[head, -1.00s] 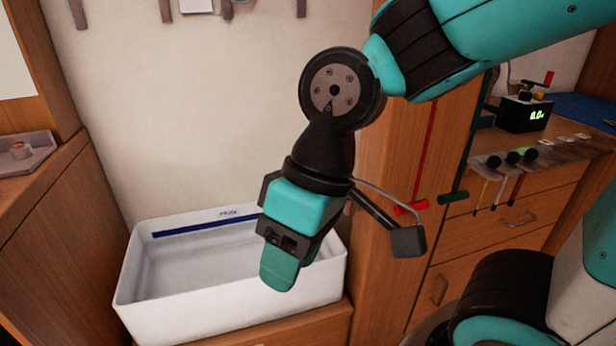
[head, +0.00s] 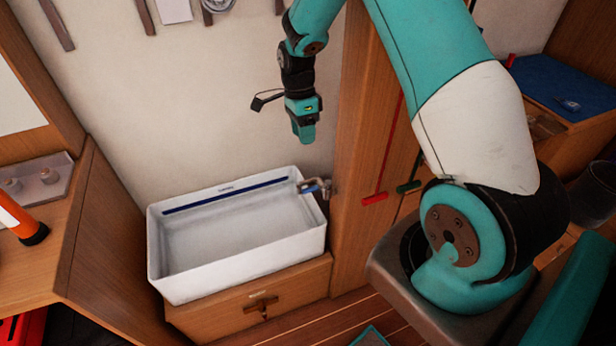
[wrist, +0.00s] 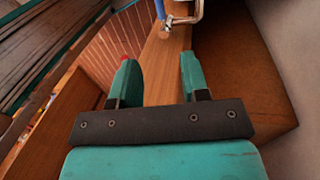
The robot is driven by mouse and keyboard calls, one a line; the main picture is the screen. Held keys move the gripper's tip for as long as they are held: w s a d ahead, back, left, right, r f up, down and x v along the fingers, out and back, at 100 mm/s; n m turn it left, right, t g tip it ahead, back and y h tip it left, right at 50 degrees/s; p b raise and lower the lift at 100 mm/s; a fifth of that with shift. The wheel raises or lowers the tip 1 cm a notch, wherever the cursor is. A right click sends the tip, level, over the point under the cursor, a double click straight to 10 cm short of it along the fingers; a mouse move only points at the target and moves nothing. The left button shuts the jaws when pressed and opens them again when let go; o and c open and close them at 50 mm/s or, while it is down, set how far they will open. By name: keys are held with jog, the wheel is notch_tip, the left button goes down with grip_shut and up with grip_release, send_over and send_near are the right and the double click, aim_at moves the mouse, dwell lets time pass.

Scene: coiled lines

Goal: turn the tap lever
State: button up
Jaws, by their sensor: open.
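The tap (head: 316,187) is a small metal fitting at the right back corner of the white basin (head: 240,267). A small blue part, perhaps its lever, shows on it, but the lever's angle is too small to tell. In the wrist view the metal tap (wrist: 182,18) is at the top, beyond the fingertips, with a blue piece (wrist: 160,9) at its left. My gripper (head: 305,136) points down above the basin's back right, apart from the tap. In the wrist view my gripper (wrist: 157,62) has its two fingers spread, with nothing between them.
The basin stands on a wooden cabinet (head: 215,318). An orange torch (head: 18,217) lies on the left counter. The space above the basin is free.

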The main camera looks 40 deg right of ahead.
aim_at(316, 188)
jog(key=s+f+p, duration=0.1)
jog(key=f, duration=0.4)
jog(key=s+f+p, duration=0.1)
jog(key=f, duration=0.4)
jog(key=s+a+f, duration=0.1)
jog(key=f, duration=0.5)
jog(key=shift+p, duration=0.4)
jog(key=shift+s, duration=0.1)
grip_shut()
